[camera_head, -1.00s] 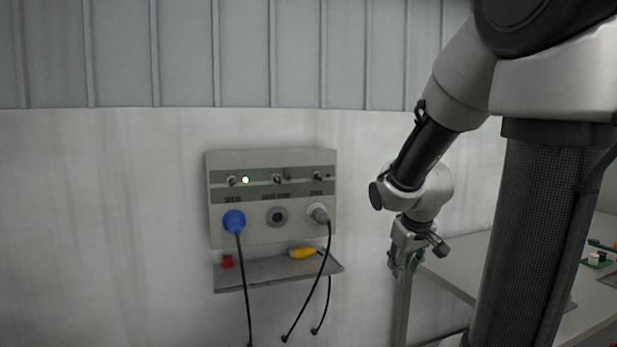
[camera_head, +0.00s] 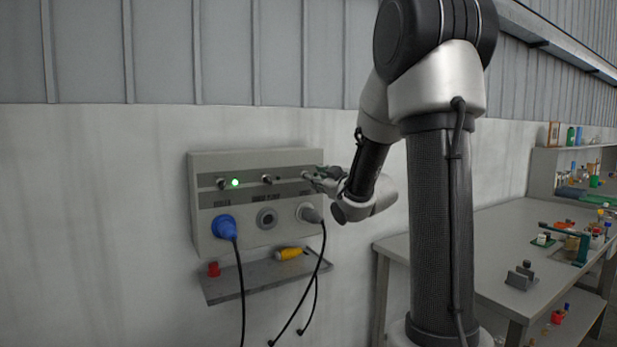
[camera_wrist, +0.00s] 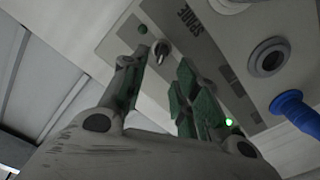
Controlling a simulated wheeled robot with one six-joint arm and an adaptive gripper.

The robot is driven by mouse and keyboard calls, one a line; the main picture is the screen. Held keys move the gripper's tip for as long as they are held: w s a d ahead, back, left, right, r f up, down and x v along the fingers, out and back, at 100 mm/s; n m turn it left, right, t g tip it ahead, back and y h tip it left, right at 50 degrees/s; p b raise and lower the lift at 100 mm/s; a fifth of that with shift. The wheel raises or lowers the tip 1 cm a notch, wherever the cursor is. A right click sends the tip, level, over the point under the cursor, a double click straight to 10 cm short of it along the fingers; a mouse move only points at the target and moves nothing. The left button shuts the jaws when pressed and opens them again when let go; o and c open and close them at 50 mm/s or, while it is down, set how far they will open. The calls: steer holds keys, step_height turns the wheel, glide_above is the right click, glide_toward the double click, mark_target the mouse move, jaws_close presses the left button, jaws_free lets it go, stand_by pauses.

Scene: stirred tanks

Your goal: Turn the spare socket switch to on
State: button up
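The spare socket switch (camera_wrist: 162,50) is a small metal toggle on the grey socket panel, beside the label SPARE in the wrist view. A dark, unlit lamp (camera_wrist: 143,28) sits next to it. My gripper (camera_wrist: 160,72) is open, with its green-padded fingers on either side of the toggle's line; I cannot tell whether they touch it. In the head view my gripper (camera_head: 314,179) is at the panel's upper right and hides the spare switch. The panel (camera_head: 200,165) also carries a middle switch (camera_head: 267,179) and a left switch (camera_head: 221,183) beside a lit green lamp (camera_head: 235,183).
Below are a blue plug (camera_head: 224,227), an empty middle socket (camera_head: 267,218) and a grey plug (camera_head: 309,213), with hanging black cables. A small shelf (camera_head: 250,280) holds a yellow connector (camera_head: 289,254) and a red part (camera_head: 213,269). A workbench (camera_head: 480,235) stands at right.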

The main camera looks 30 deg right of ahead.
steer(key=w, duration=0.5)
steer(key=shift+w+a, duration=0.1)
steer(key=shift+w, duration=0.3)
jaws_close()
